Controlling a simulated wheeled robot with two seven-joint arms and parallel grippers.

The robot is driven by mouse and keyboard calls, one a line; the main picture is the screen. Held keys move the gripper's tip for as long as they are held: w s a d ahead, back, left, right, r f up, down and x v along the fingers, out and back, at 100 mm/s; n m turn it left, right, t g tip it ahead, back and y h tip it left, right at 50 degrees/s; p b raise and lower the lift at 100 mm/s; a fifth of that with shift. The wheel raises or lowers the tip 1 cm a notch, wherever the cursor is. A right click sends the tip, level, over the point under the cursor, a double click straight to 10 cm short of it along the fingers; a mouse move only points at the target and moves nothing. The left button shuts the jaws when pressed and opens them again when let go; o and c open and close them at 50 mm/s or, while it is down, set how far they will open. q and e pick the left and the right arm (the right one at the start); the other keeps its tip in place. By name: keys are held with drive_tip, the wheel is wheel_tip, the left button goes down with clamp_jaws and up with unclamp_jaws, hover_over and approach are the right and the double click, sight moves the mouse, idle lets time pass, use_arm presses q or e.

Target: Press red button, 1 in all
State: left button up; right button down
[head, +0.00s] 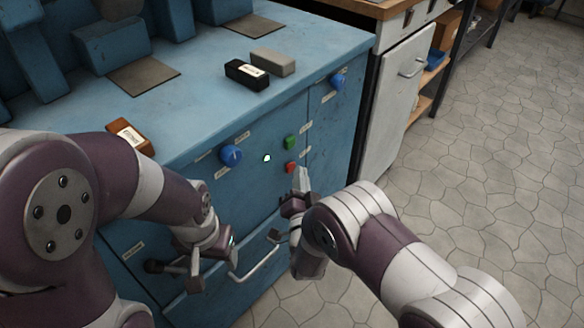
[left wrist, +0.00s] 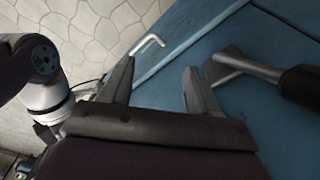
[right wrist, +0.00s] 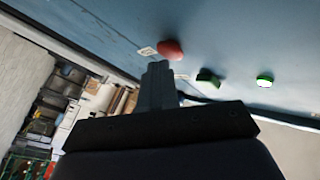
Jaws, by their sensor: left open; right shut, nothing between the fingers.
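The red button (head: 290,168) sits on the front panel of the blue machine, just below a green button (head: 290,142). It also shows in the right wrist view (right wrist: 170,49), close beyond the fingertips. My right gripper (head: 301,174) is shut and empty. Its tips are beside and a little below the red button in the head view; I cannot tell whether they touch it. My left gripper (left wrist: 157,70) is open and empty, low at the machine's front, near a dark-knobbed lever (left wrist: 298,84). In the head view the left gripper (head: 212,262) is partly hidden by its own wrist.
Blue knobs (head: 231,155) and a small lit lamp (head: 267,158) are on the same panel. A drawer handle (head: 257,262) juts out below. Black (head: 246,74), grey (head: 272,62) and brown (head: 131,137) blocks lie on top. Open floor is at right.

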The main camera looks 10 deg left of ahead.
drive_tip(key=shift+w+a, duration=0.25)
drive_tip(key=shift+a, duration=0.1)
idle(0.4)
drive_tip(key=shift+s+d, duration=0.1)
drive_tip(key=shift+d, duration=0.05)
drive_tip(key=shift+s+d, duration=0.4)
drive_tip(key=shift+d, duration=0.15)
drive_tip(key=s+d+p, duration=0.1)
drive_tip(key=d, duration=0.1)
drive_tip(key=s+d+p, duration=0.1)
drive_tip(key=s+d, duration=0.1)
idle(0.6)
drive_tip(key=shift+f, duration=0.1)
idle(0.5)
